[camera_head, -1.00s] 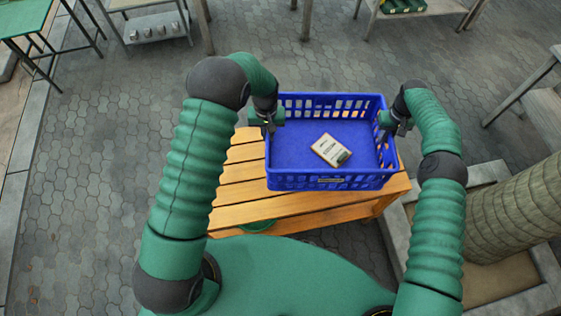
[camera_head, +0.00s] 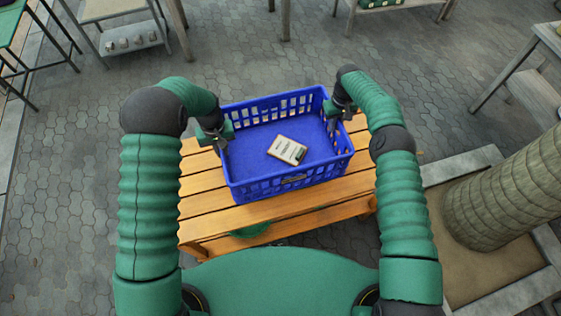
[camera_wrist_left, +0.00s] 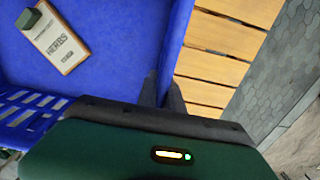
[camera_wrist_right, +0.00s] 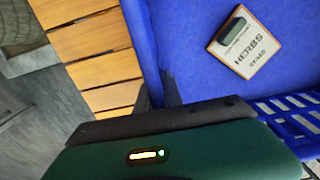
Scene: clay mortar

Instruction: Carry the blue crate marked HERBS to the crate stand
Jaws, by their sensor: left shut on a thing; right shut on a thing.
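The blue crate (camera_head: 240,190) is an open basket with slotted walls, above or on a slatted wooden bench; I cannot tell whether it touches the slats. A pale card marked HERBS (camera_head: 287,150) lies on its floor, also readable in the left wrist view (camera_wrist_left: 56,40) and right wrist view (camera_wrist_right: 250,44). My left gripper (camera_head: 216,135) is shut on the crate's left wall. My right gripper (camera_head: 342,108) is shut on its right wall. Both wrist views show the dark fingers at the wall. I cannot tell which piece of furniture is the crate stand.
The wooden bench (camera_head: 205,215) is directly in front of me. A tree trunk (camera_head: 505,195) in a stone-edged planter stands at right. A grey table (camera_head: 548,40) is at far right, a low table with small items (camera_head: 130,42) at back left. Open paving lies at left and behind the bench.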

